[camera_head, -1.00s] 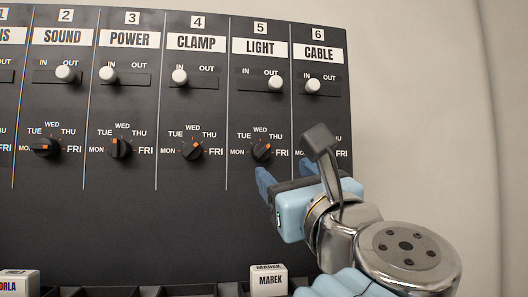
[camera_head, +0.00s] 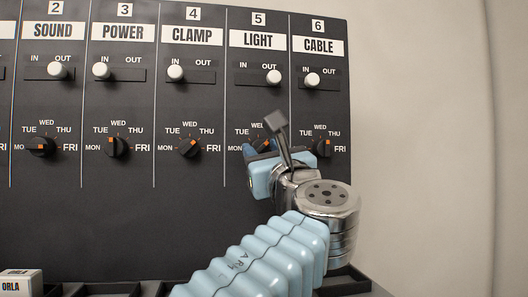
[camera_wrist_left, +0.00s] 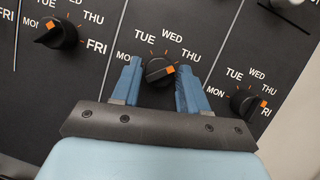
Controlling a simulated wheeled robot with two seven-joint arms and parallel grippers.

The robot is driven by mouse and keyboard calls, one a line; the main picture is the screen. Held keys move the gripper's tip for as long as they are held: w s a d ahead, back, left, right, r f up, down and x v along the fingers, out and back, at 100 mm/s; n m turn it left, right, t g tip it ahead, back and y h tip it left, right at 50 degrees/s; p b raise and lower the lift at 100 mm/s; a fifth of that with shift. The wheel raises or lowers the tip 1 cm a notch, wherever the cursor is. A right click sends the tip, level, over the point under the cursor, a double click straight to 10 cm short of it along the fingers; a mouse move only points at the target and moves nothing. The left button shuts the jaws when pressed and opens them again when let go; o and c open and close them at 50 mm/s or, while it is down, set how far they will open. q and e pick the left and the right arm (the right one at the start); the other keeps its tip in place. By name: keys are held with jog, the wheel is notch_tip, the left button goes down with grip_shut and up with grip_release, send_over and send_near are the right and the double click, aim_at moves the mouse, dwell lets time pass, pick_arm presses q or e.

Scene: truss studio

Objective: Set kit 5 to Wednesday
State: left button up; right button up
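Kit 5, LIGHT, has a black day dial with an orange mark. It is partly hidden behind my gripper in the head view (camera_head: 261,142) and plain in the middle of the wrist view (camera_wrist_left: 157,73). Its mark points to the upper right, about toward THU. WED stands above the dial. My left gripper (camera_head: 268,153) is at this dial. In the wrist view its two blue fingers (camera_wrist_left: 159,80) are open, one on each side of the knob. The right finger looks very near the knob; I cannot tell if it touches. My right gripper is out of view.
The CLAMP dial (camera_head: 190,148) is to the left and the CABLE dial (camera_head: 323,147) close on the right. White IN/OUT sliders, such as the LIGHT one (camera_head: 274,77), sit above. An ORLA block (camera_head: 17,284) is at the lower left. The panel below the dials is bare.

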pick_arm(q)
jog(key=c, duration=0.6)
jog(key=shift+n+y, duration=0.4)
jog(key=shift+n, duration=0.2)
jog(key=n+g+y+p, duration=0.1)
jog(key=n, duration=0.2)
jog(key=n+g+y+p, duration=0.1)
jog(key=n, duration=0.2)
jog(key=shift+d+r+p, duration=0.15)
jog(key=shift+r+p, duration=0.05)
jog(key=shift+p, duration=0.1)
jog(key=shift+n+g, duration=0.6)
jog(key=shift+n, duration=0.4)
jog(key=shift+n+g+y, duration=0.3)
jog(key=shift+n+g, duration=0.2)
jog(key=shift+n, duration=0.7)
